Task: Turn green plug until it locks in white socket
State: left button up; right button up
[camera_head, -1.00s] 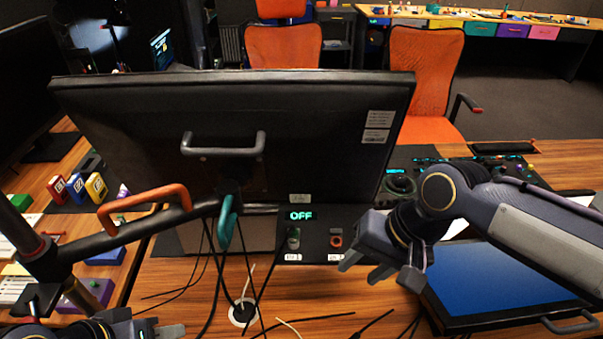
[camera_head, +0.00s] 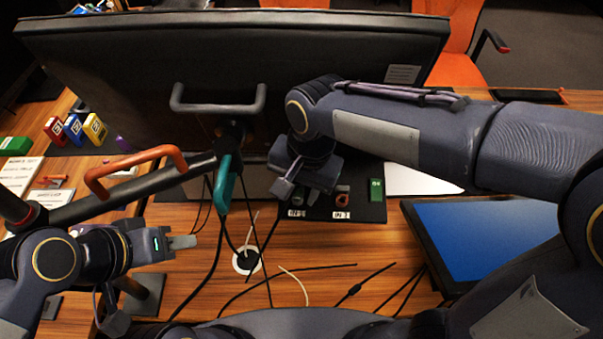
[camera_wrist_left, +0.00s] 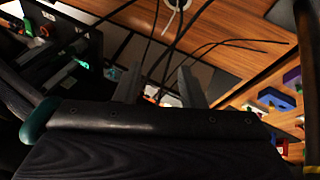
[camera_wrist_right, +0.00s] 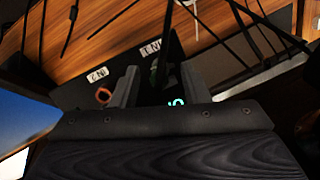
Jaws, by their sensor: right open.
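The black panel (camera_head: 368,211) under the big monitor carries two labelled ports. The green plug stood above the left label in the earlier head view; my right gripper (camera_head: 297,193) now covers most of that spot. In the right wrist view my right gripper (camera_wrist_right: 150,84) is open over the panel, and I cannot tell whether the plug is between its fingers. An orange-red ring (camera_wrist_right: 104,95) marks the other port. I cannot make out a white socket. My left gripper (camera_head: 182,242) is open and empty at the left, with its fingers apart in the left wrist view (camera_wrist_left: 158,82).
The large monitor (camera_head: 240,75) stands behind the panel. A black bar with an orange handle (camera_head: 137,165) reaches across the left. Loose cables surround a white grommet (camera_head: 245,262). A green block (camera_head: 376,190) stands at the panel's right side. A blue screen (camera_head: 475,235) lies right.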

jog(key=shift+a+f, duration=0.1)
jog(key=shift+f, duration=0.65)
grip_shut()
jog(key=m+p, duration=0.1)
jog(key=m, duration=0.1)
jog(key=m+p, duration=0.1)
jog(key=m, duration=0.1)
jog(key=shift+a+t+y, duration=0.1)
jog(key=shift+t+y, duration=0.2)
jog(key=shift+m+t+p, duration=0.3)
jog(key=shift+m+p, duration=0.8)
jog(key=shift+m, duration=0.6)
jog(key=shift+a+m+t+p, duration=0.15)
jog(key=shift+m+t+p, duration=0.35)
jog(key=shift+m+p, duration=1.3)
